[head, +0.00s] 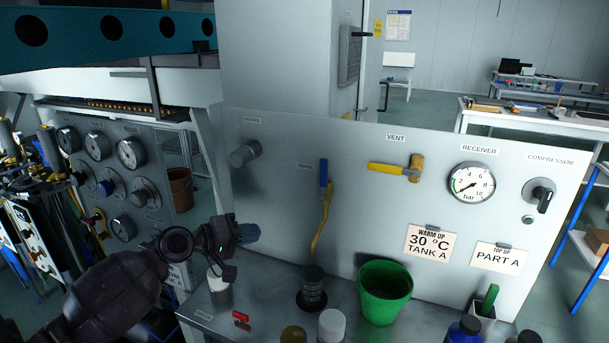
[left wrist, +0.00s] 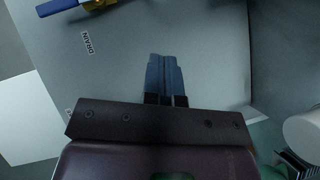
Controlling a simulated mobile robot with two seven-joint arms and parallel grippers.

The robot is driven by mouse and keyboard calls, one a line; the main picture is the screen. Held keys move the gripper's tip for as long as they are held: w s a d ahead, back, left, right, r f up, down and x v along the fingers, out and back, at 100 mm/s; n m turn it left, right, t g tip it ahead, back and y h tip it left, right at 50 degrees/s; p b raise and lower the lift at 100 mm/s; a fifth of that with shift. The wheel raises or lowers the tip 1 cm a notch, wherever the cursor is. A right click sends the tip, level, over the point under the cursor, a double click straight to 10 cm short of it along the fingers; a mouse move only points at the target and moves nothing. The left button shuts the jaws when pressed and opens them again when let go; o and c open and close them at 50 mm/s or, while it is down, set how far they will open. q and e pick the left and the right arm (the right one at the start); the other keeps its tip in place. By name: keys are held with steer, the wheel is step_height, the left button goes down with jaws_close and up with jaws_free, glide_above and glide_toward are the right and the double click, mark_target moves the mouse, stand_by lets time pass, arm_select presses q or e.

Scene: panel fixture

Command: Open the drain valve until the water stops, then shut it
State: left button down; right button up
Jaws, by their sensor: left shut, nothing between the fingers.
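The drain valve has an upright blue lever (head: 324,173) on the panel beside the DRAIN label (head: 304,167). Below it a yellow spout (head: 319,228) runs down toward a dark ribbed container (head: 311,288); I cannot see whether water flows. My left gripper (head: 249,233) is shut and empty, left of the spout and lower than the lever, apart from both. In the left wrist view its blue fingers (left wrist: 165,75) are together; the blue lever (left wrist: 57,6) and DRAIN label (left wrist: 88,43) show at upper left. My right gripper is not in view.
A yellow VENT lever (head: 395,168), a RECEIVER gauge (head: 471,184) and a COMPRESSOR knob (head: 540,196) are on the panel. A green bucket (head: 385,290), a white-topped bottle (head: 332,326) and a red item (head: 241,320) stand on the bench. Panel space around my left gripper is clear.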

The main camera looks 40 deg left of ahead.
mark_target(324, 180)
arm_select(q)
step_height(324, 180, up, 13)
steer(key=w+a+n+h+b, duration=0.2)
steer(key=w+h, duration=0.1)
steer(key=h, duration=0.1)
steer(key=shift+t, duration=0.4)
steer(key=shift+s+d+p+x, duration=0.25)
steer(key=shift+d+x, duration=0.15)
steer(key=shift+x, duration=1.65)
steer(key=shift+s+d+p+x, duration=0.2)
steer(key=shift+d+x, duration=0.15)
steer(key=shift+x, duration=1.75)
steer(key=shift+s+d+p+x, duration=0.25)
steer(key=shift+d+x, duration=0.15)
steer(key=shift+x, duration=1.65)
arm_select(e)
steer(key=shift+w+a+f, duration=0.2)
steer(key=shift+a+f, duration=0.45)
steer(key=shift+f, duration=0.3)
arm_select(q)
steer(key=shift+d+r+m+p, duration=0.2)
steer(key=shift+m+p, duration=0.1)
steer(key=shift+p, duration=0.5)
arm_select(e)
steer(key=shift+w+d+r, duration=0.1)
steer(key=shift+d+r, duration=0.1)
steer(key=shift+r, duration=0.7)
